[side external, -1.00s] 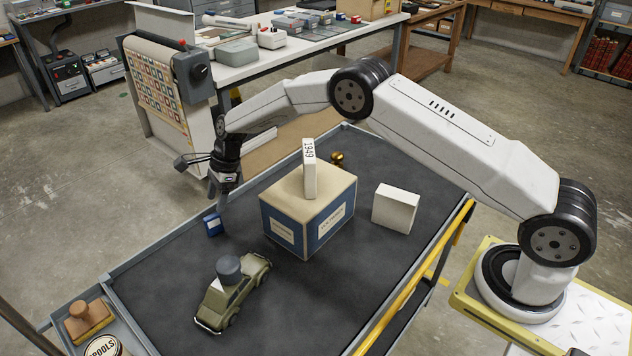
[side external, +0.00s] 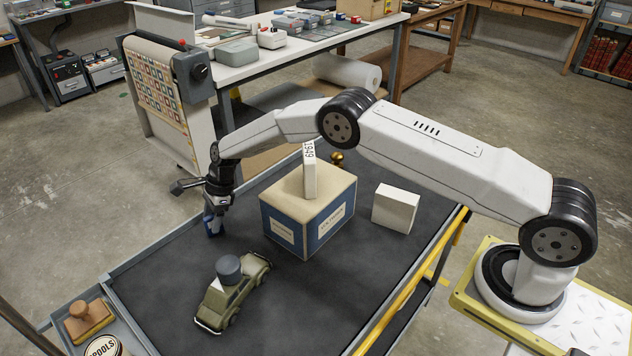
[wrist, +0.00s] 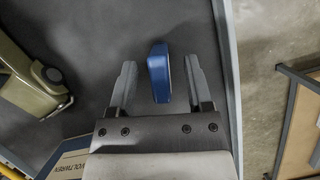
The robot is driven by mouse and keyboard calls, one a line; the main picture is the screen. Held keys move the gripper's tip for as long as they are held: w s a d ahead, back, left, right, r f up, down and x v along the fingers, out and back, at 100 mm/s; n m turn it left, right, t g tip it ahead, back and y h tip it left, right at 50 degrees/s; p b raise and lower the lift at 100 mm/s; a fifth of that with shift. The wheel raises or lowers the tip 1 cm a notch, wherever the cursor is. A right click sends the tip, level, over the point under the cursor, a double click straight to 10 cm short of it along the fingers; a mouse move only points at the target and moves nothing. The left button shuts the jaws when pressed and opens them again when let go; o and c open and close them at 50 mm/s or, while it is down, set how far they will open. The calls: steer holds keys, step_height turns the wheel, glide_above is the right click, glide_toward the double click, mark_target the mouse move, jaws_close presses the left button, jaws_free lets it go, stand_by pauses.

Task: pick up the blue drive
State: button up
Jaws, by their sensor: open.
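The blue drive (side external: 212,227) is a small blue block standing on the dark cart top (side external: 150,271), near its far left edge. In the wrist view the blue drive (wrist: 159,75) lies between the two spread fingers of my gripper (wrist: 160,83). There is a gap on each side, wider on the left; the right finger is close to it. In the side view my gripper (side external: 212,219) is low, pointing down at the drive and partly hiding it. My gripper is open and holds nothing.
A blue and tan box (side external: 281,224) bears a white block marked 1949 (side external: 309,175). A white box (side external: 396,208) is farther right. The cart's raised rim (wrist: 229,70) runs close by the drive.

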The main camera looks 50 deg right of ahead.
mark_target(208, 218)
stand_by(0.5)
jaws_close()
steer(key=shift+r, duration=0.1)
steer(key=shift+r, duration=1.3)
steer(key=shift+s+r, duration=0.1)
steer(key=shift+r, duration=0.25)
steer(key=s+d+r, duration=0.2)
steer(key=s+r, duration=0.7)
steer(key=s, duration=0.4)
steer(key=shift+s+d+r, duration=0.25)
steer(key=shift+d, duration=0.15)
